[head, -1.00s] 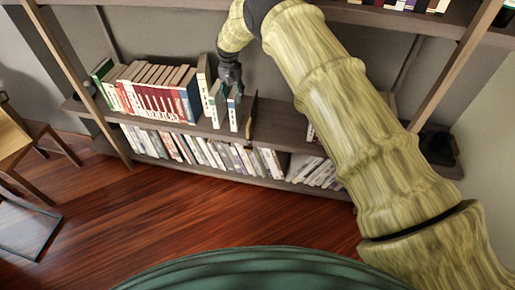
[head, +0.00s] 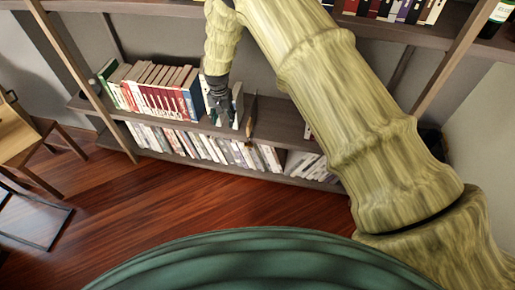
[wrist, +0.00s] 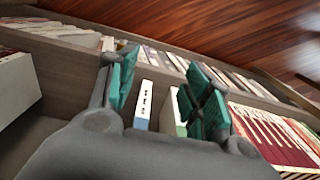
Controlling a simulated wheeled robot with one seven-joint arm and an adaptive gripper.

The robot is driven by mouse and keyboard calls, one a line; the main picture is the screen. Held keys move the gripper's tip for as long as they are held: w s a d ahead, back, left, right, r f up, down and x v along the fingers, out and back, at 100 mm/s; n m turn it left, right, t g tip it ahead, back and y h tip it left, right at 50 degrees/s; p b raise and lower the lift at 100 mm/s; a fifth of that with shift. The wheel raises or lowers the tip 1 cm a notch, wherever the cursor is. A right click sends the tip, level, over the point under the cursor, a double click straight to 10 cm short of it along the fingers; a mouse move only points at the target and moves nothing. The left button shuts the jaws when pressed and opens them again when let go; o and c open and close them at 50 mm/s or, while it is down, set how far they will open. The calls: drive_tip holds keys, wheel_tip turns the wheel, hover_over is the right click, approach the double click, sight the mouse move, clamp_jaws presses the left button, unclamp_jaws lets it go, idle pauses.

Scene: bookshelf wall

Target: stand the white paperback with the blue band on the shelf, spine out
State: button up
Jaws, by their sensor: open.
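The white paperback with the blue band (wrist: 143,103) stands upright on the shelf, its printed spine facing the wrist camera and the blue at one end. A second pale book with a green patch (wrist: 172,112) stands beside it. My gripper (wrist: 160,84) is open, its teal-padded fingers spread either side of these two books in the picture. I see no clear contact. In the head view my gripper (head: 223,112) is at the front of the middle shelf (head: 285,123) and hides most of the paperback; a white strip shows just right of it.
A row of red and white books (head: 160,92) stands left of my gripper. A thin brown upright piece (head: 251,120) is close on its right, then bare shelf. The lower shelf holds a row of books (head: 190,146). An upper shelf (head: 395,34) is above.

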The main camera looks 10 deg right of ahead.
drive_tip(key=s+a+p, duration=0.2)
drive_tip(key=s+p, duration=0.1)
drive_tip(key=s, duration=0.5)
drive_tip(key=s+d+f+n+b, duration=0.1)
drive_tip(key=s+d+f, duration=0.1)
drive_tip(key=d, duration=0.5)
drive_tip(key=s+d+f+b, duration=0.1)
drive_tip(key=s+d+f, duration=0.2)
drive_tip(key=d, duration=0.4)
drive_tip(key=shift+s+f+n, duration=0.25)
drive_tip(key=shift+s+n, duration=0.05)
drive_tip(key=shift+n, duration=0.1)
drive_tip(key=s+d+f, duration=0.1)
drive_tip(key=s+d, duration=0.4)
drive_tip(key=s, duration=0.7)
drive_tip(key=s+d+f+n, duration=0.1)
drive_tip(key=s+d, duration=0.5)
drive_tip(key=s, duration=0.6)
drive_tip(key=s+d+f, duration=0.1)
drive_tip(key=s+d, duration=0.4)
drive_tip(key=s, duration=0.7)
drive_tip(key=shift+d+f, duration=0.25)
drive_tip(key=shift+f, duration=0.1)
